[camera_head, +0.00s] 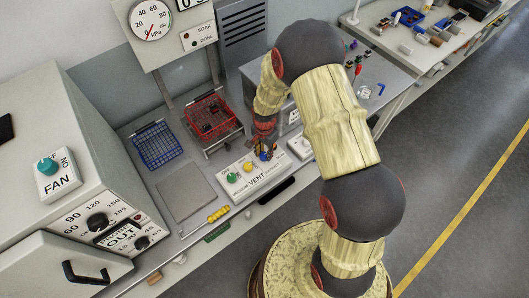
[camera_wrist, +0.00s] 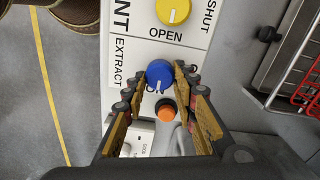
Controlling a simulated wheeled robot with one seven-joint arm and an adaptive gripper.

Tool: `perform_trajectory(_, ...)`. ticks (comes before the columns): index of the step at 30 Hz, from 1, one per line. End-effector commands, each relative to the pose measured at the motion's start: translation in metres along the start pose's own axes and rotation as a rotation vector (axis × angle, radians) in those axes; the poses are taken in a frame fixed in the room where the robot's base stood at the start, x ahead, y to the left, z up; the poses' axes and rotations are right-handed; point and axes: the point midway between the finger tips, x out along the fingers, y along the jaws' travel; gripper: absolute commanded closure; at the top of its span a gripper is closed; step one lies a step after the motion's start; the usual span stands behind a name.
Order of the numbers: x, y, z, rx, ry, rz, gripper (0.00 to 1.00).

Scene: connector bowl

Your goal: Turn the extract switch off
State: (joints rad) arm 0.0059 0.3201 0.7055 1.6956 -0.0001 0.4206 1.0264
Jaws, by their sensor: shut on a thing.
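The extract switch is a round blue knob (camera_wrist: 159,73) with a white pointer line, beside the word EXTRACT on a white panel (camera_wrist: 140,40). In the wrist view its pointer points down the picture, towards a label that is partly hidden. My gripper (camera_wrist: 157,82) has one fingertip on each side of the knob and is shut on it. In the head view my gripper (camera_head: 265,148) is over the right end of the VENT panel (camera_head: 262,183), where it mostly hides the knob.
A yellow knob (camera_wrist: 173,11) marked OPEN and SHUT sits beside the blue one. A red wire basket (camera_head: 211,115) and a blue one (camera_head: 157,146) stand behind the panel.

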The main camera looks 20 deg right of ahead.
Motion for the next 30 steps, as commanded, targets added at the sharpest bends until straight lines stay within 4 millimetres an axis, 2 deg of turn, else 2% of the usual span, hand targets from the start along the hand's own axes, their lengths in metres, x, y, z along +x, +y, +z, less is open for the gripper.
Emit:
perform_trajectory(6, -0.0001, -0.0003, -0.0001, 0.000, 0.000, -0.001, 0.97)
perform_trajectory(17, 0.0002, -0.0007, -0.0002, -0.053, 0.001, -0.001, 0.98)
perform_trajectory(30, 0.0004, -0.0024, 0.0000, -0.393, 0.002, -0.002, 0.98)
